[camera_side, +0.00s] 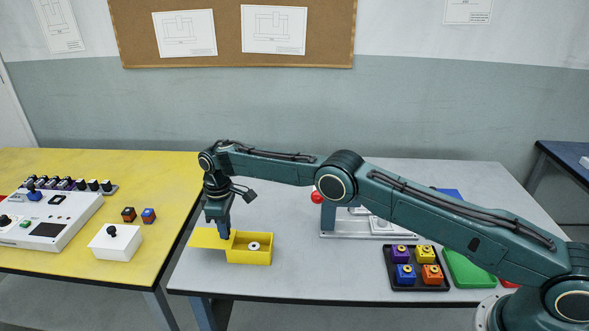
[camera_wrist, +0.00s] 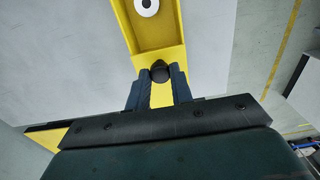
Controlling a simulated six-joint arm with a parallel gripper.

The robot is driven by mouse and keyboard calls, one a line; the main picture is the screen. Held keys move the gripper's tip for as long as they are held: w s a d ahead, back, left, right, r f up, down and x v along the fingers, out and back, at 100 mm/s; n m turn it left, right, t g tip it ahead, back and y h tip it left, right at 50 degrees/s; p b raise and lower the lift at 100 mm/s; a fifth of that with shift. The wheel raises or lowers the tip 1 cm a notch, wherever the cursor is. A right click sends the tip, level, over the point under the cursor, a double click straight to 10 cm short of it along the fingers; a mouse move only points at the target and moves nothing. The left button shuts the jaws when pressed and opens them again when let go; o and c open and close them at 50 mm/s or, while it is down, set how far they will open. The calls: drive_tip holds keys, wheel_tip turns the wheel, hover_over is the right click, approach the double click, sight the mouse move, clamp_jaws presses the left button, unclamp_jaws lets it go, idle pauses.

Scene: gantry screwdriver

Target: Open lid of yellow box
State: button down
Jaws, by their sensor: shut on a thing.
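The yellow box (camera_side: 250,257) stands on the grey table, left of its middle. Its top is largely uncovered, and a white ring-shaped part (camera_side: 254,246) shows inside; box (camera_wrist: 185,30) and ring (camera_wrist: 147,7) also show in the wrist view. The flat yellow lid (camera_side: 206,239) sticks out past the box's left side. My gripper (camera_side: 224,233) points down at the lid's end near the box. In the wrist view my gripper (camera_wrist: 159,78) is shut on the lid's dark round knob (camera_wrist: 159,71), with a finger on each side.
A grey fixture (camera_side: 340,226) is behind, partly hidden by my arm. The yellow table (camera_side: 150,185) at left holds a white control box (camera_side: 115,243).

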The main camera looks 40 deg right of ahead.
drive_tip(key=c, duration=1.2)
unclamp_jaws()
drive_tip(key=shift+r, duration=0.1)
wheel_tip(320, 180, up, 12)
